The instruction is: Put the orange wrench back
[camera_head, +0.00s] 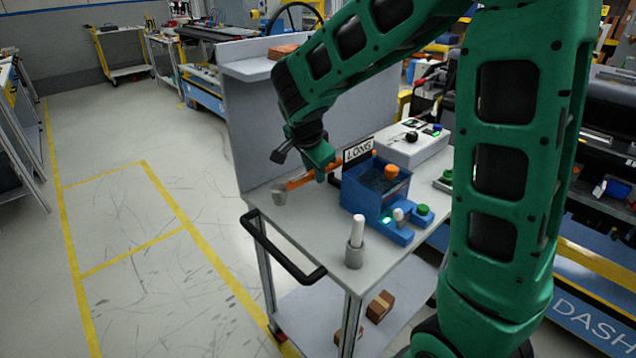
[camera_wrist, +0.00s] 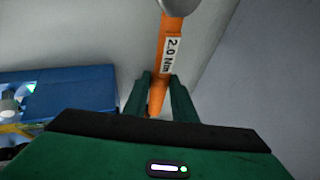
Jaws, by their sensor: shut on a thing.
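The orange wrench (camera_head: 300,181) is held by my gripper (camera_head: 321,174) over the left part of the cart's top. Its grey head (camera_head: 279,195) points left, close to the tabletop near the left edge; I cannot tell if it touches. In the wrist view the orange handle (camera_wrist: 165,60), labelled "2.0 Nm", runs between the two fingers of my gripper (camera_wrist: 160,90), with the round grey head at the top edge. A blue fixture (camera_head: 376,190) with a "LONG" sign (camera_head: 358,151) behind it stands just right of my gripper. The wrench's far end is partly hidden by my gripper.
A white rod (camera_head: 357,231) stands upright in a grey cup (camera_head: 354,255) at the cart's front. A grey button box (camera_head: 411,146) stands behind the blue fixture. A tall grey panel (camera_head: 240,135) closes the cart's back. The tabletop (camera_head: 315,223) left of the cup is clear.

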